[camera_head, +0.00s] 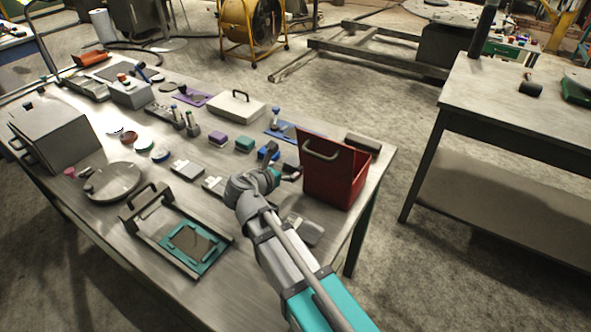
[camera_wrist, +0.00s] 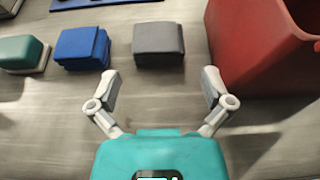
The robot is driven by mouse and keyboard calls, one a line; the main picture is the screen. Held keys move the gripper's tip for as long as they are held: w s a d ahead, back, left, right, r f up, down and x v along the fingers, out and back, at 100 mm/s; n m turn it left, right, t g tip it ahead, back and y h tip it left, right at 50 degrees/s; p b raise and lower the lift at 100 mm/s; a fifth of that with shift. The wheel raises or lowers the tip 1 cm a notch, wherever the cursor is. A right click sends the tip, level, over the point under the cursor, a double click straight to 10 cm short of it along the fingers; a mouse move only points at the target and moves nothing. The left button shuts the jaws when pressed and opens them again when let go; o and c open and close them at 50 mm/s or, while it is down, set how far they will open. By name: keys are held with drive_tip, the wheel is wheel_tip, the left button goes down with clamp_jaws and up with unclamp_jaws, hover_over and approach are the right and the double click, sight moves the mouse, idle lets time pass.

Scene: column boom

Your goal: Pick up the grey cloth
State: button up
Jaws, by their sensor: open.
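The grey cloth (camera_wrist: 158,45) is a small folded block on the table, seen in the wrist view between a blue cloth (camera_wrist: 82,48) and a red bin (camera_wrist: 262,45). My gripper (camera_wrist: 161,86) is open and empty, its two fingers spread wide. The grey cloth lies just beyond the fingertips, roughly in line with the gap between them. In the head view my gripper (camera_head: 284,174) is low beside the red bin, and I cannot make out the grey cloth clearly there.
A framed tray (camera_head: 186,240) and grey box (camera_head: 55,137) are farther left. The table's right edge is near.

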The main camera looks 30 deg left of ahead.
sight(293, 163)
drive_tip(key=shift+x, duration=1.05)
drive_tip(key=shift+w, duration=0.1)
drive_tip(key=shift+b+x, duration=1)
drive_tip(key=shift+x, duration=1.55)
drive_tip(key=shift+a+r, duration=0.1)
drive_tip(key=shift+r, duration=0.1)
drive_tip(key=c, duration=0.8)
drive_tip(key=shift+r, duration=0.1)
